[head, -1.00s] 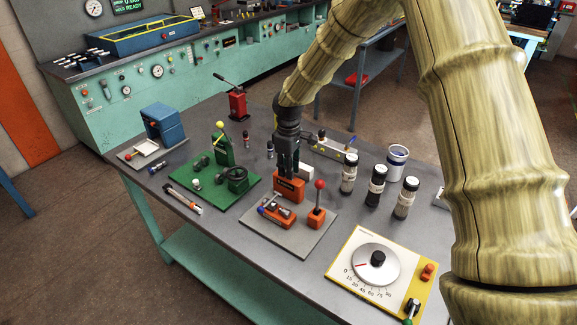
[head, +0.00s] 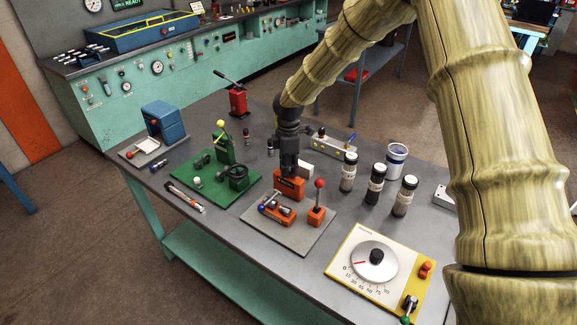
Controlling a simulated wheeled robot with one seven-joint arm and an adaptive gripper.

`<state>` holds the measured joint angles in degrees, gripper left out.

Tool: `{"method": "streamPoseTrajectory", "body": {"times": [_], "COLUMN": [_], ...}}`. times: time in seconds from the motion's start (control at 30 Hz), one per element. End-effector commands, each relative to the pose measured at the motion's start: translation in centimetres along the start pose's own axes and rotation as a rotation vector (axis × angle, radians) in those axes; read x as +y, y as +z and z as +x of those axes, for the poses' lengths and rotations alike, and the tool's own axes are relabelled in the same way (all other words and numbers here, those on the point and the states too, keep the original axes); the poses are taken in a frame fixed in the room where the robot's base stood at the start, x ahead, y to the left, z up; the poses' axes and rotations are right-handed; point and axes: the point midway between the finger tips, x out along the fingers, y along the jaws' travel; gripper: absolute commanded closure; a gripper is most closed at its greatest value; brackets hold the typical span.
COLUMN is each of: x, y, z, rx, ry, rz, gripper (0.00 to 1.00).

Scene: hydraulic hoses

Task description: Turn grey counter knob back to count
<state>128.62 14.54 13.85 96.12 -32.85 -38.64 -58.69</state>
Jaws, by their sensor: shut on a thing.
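My gripper (head: 289,169) points straight down at the orange box (head: 289,187) with a dark front window, at the back of a grey plate (head: 292,238). Its fingers are shut at the top of this box. The grey counter knob itself is hidden behind the fingers; what they grip sits right on top of the box. The window is too small to read.
On the same plate are an orange clamp-like part (head: 276,208) and an orange block with a red-ball lever (head: 317,205). A green base (head: 213,187) lies left, several dark jars (head: 375,184) right, and a yellow-edged dial panel (head: 376,268) at front right.

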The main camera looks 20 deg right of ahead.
Motion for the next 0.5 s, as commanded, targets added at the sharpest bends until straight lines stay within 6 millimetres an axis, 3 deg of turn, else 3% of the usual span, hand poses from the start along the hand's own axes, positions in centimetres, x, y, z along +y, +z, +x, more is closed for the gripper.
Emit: {"method": "streamPoseTrajectory", "body": {"times": [0.47,0.5], "x": [-0.08,-0.07], "y": [0.11,0.11], "z": [0.06,0.05], "rx": [-0.002,-0.002], "ry": [-0.002,-0.002], "rz": [-0.015,-0.015], "gripper": [1.0,0.76]}}
